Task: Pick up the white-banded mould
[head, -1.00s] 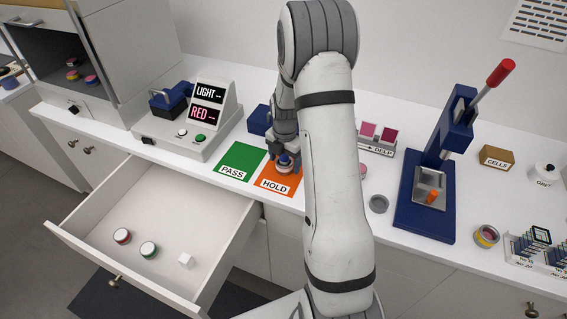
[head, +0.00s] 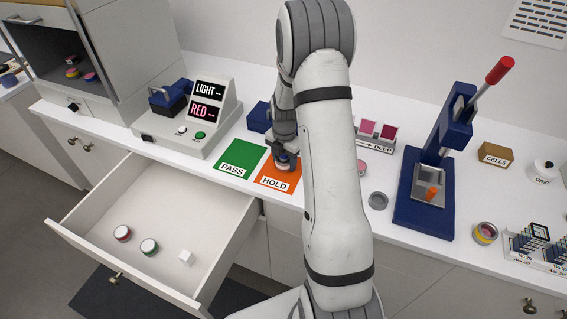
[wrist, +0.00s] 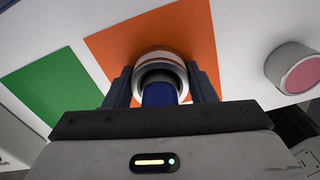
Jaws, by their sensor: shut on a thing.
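The white-banded mould (wrist: 158,60) is a short round piece with a pale rim, a grey ring and a dark blue middle. In the head view the mould (head: 284,166) is small and partly covered by my gripper (head: 285,155). It is over the orange HOLD mat (head: 270,183). In the wrist view the fingers of my gripper (wrist: 161,88) stand on either side of the mould and are shut on it. I cannot tell whether its base touches the mat.
A green PASS mat (head: 241,158) lies to the left. A pink-topped round piece (wrist: 297,72) and a grey ring (head: 378,200) are to the right, before the blue press (head: 425,205). The open drawer (head: 190,225) in front holds two banded round pieces and a white cube.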

